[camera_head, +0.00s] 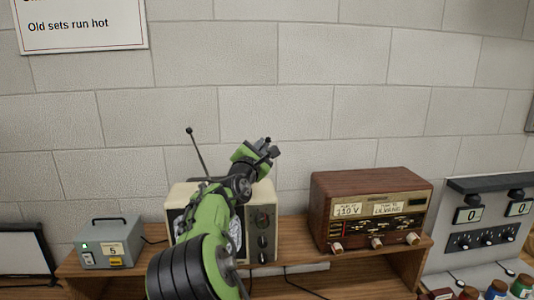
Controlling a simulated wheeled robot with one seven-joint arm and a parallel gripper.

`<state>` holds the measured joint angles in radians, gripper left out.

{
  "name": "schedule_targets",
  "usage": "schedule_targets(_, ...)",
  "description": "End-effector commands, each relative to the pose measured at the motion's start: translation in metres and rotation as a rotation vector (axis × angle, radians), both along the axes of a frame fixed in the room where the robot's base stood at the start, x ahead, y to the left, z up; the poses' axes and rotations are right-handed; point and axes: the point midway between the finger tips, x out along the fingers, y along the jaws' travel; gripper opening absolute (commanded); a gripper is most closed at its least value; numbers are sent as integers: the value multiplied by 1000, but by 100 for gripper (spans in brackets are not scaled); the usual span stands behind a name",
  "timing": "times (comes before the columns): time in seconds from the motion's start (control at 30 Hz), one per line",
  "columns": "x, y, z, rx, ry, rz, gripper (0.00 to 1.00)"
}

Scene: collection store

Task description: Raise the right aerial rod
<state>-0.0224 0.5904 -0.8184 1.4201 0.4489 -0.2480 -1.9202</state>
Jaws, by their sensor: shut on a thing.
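A cream set with a dark knob panel (263,222) stands on the wooden shelf, largely hidden behind my green arm. Its left aerial rod (195,150) is thin, tipped with a dark knob, and leans up to the left. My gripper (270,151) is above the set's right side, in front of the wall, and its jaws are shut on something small. The right aerial rod cannot be made out apart from the gripper; the arm and jaws hide that area.
A brown wooden radio (370,190) stands right of the set. A small grey box with a handle (108,249) stands to the left. A grey panel with meters (480,240) and several jars are at far right.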

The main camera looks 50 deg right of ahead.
Motion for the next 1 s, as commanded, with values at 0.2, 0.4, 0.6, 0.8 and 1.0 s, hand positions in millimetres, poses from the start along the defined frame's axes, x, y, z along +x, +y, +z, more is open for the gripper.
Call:
schedule_targets(0.2, 13, 15, 17, -139, 119, 3, 0)
schedule_targets(0.4, 22, 26, 25, -238, 201, 2, 0)
schedule_targets(0.6, 28, 33, 28, -301, 253, 3, 0)
schedule_targets(0.8, 31, 36, 29, -329, 275, 2, 0)
schedule_targets(1.0, 31, 37, 29, -335, 279, 2, 0)
